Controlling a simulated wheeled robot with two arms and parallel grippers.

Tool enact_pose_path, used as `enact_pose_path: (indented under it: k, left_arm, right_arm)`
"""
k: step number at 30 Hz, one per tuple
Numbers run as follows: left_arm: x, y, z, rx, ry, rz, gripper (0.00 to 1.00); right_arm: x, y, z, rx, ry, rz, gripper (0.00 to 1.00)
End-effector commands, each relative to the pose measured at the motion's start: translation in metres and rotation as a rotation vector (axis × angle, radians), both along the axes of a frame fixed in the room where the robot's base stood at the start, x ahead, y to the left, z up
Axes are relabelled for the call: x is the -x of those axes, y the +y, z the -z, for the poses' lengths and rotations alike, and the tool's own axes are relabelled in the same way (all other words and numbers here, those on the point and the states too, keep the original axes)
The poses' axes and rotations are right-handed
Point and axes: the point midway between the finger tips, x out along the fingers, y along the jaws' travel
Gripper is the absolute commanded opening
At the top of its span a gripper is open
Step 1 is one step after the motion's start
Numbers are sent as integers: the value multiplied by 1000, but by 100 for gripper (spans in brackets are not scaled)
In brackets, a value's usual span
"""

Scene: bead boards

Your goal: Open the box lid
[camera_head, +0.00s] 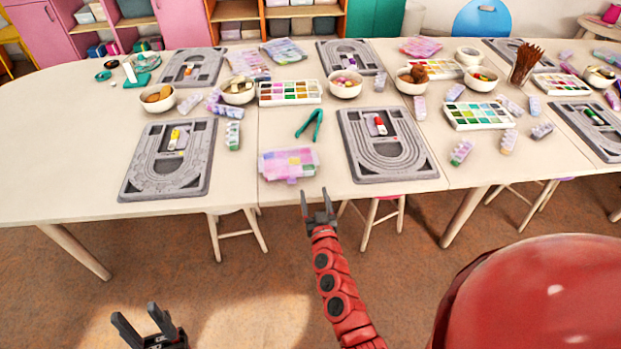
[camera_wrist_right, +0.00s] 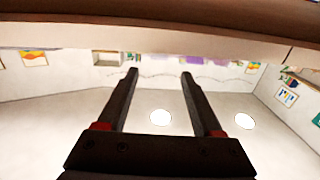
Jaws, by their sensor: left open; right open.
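A flat pink and purple translucent box (camera_head: 289,163) lies on the table close to its front edge, between two grey bead boards. Its lid looks shut, and a small pinkish tab (camera_head: 292,180) shows at its front side. My right gripper (camera_head: 317,196) is open and empty, in front of the table edge, just right of and nearer than the box. Its two parted fingers also show in the right wrist view (camera_wrist_right: 159,78), with nothing between them; the box is not seen there. My left gripper (camera_head: 134,322) is open and empty over the floor at the lower left.
The grey bead boards (camera_head: 133,192) and (camera_head: 430,172) flank the box. Green pliers (camera_head: 311,124) lie behind it, with a bead tray (camera_head: 290,101) farther back. Stools (camera_head: 237,233) stand under the table. The table edge (camera_wrist_right: 200,45) crosses the top of the right wrist view.

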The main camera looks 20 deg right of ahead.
Motion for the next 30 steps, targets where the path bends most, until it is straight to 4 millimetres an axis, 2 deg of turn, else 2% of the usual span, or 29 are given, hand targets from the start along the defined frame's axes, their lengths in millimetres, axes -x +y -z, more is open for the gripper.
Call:
enact_pose_path:
  k: [3,9,15,23,24,26,30]
  left_arm:
    - [0,0,4,0,0,0,50]
    - [0,0,11,0,0,0,50]
    - [0,0,14,0,0,0,50]
    - [0,0,13,0,0,0,50]
    - [0,0,13,0,0,0,50]
    - [0,0,13,0,0,0,50]
    - [0,0,13,0,0,0,50]
  right_arm:
    - [-25,-5,1,1,-2,0,68]
    - [-56,-12,1,3,-2,1,68]
    - [-68,-16,1,0,0,2,68]
    - [-69,-16,1,0,0,3,68]
    - [-69,-16,1,0,0,3,66]
    - [-69,-16,1,0,0,3,55]
    - [-69,-16,0,0,0,3,30]
